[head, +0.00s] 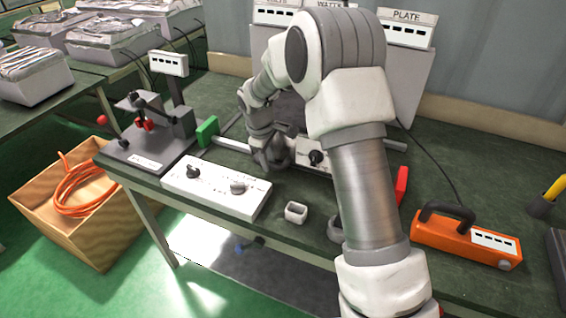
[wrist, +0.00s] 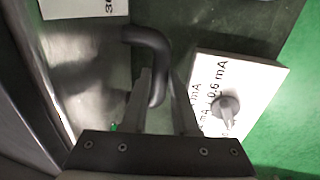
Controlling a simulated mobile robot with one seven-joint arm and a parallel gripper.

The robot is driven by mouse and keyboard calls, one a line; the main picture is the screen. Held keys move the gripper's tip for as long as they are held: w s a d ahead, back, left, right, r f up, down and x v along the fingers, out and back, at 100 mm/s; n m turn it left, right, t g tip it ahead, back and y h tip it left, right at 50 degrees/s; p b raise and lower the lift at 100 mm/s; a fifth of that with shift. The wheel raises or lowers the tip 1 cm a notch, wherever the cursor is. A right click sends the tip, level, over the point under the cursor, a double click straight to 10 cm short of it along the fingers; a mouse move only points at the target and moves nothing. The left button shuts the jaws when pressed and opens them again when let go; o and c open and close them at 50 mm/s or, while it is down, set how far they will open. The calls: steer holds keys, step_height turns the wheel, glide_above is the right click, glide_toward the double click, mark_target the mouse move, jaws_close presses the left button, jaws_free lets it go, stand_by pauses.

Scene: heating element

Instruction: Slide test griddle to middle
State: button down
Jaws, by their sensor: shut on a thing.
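The test griddle's dark curved handle (wrist: 150,42) shows in the wrist view, beside a shiny grey metal surface (wrist: 82,95). My gripper (wrist: 160,82) has one finger on each side of the handle's bar and is shut on it. In the head view my gripper (head: 270,155) is low over the bench, left of centre, near a metal rail (head: 231,145). My arm and gripper hide most of the griddle there. A green block (head: 207,131) is at the rail's left end, and a red piece (head: 402,185) stands near its right end.
A white control box (head: 216,187) with two knobs sits at the front edge; its knob (wrist: 225,107) shows in the wrist view. A small white ring (head: 296,212) is right of it. A black press-like stand (head: 150,140) is left, an orange handled tool (head: 466,237) right.

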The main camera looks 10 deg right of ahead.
mark_target(258, 159)
steer(key=w+a, duration=0.2)
steer(key=a, duration=0.1)
steer(key=c, duration=0.7)
jaws_free()
steer(key=shift+d, duration=0.1)
steer(key=s+r, duration=0.1)
steer(key=r, duration=0.4)
steer(key=s+a+r+p, duration=0.1)
steer(key=r, duration=0.5)
steer(key=s+a+r+p, duration=0.1)
steer(key=r, duration=0.5)
steer(key=shift+r, duration=0.1)
